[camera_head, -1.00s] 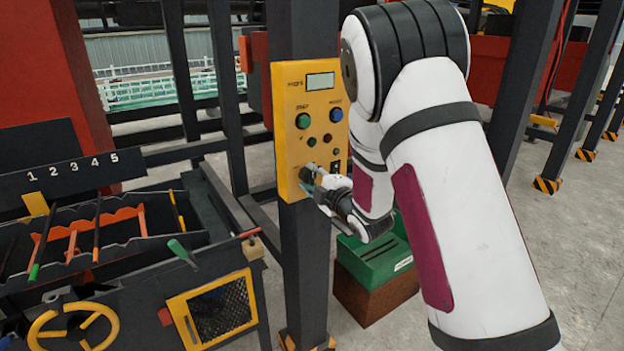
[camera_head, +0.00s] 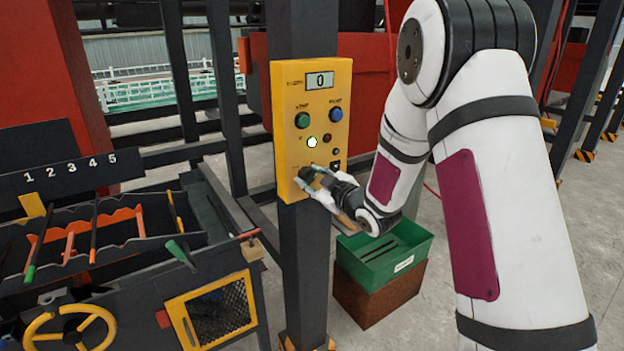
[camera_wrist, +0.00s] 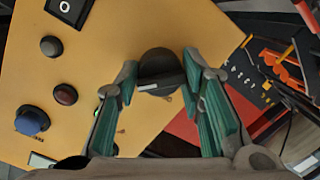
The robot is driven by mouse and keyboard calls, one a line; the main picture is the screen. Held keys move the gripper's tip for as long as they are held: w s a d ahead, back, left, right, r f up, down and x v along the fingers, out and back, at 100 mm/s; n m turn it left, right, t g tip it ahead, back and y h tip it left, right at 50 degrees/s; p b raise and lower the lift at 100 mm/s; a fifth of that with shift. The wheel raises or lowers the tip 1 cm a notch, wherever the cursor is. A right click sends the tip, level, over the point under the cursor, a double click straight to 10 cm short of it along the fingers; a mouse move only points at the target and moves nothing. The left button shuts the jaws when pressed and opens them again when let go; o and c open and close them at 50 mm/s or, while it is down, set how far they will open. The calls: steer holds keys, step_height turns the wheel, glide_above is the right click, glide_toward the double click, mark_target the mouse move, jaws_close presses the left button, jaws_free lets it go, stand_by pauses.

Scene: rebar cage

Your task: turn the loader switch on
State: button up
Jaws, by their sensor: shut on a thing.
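The loader switch is a black round knob (camera_wrist: 159,66) with a white mark, low on the yellow control box (camera_head: 290,95). My gripper (camera_head: 312,178) is at the lower left of the box, with its teal fingers around the knob. In the wrist view my gripper (camera_wrist: 160,78) has one finger on each side of the knob and is shut on it. The display (camera_head: 320,81) on the box reads 0. A small round lamp (camera_head: 312,142) glows whitish. In the head view the fingers mostly hide the knob.
A green button (camera_head: 302,120) and a blue button (camera_head: 336,114) sit above the knob. The box hangs on a dark post (camera_head: 302,250). A green bin (camera_head: 385,262) stands low at the right. A bench with a yellow wheel (camera_head: 70,328) is at the left.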

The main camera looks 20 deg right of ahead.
steer(key=shift+d, duration=0.1)
steer(key=shift+c, duration=0.2)
steer(key=shift+o, duration=0.2)
steer(key=o, duration=1.1)
steer(key=v, duration=1.2)
steer(key=shift+r, duration=0.15)
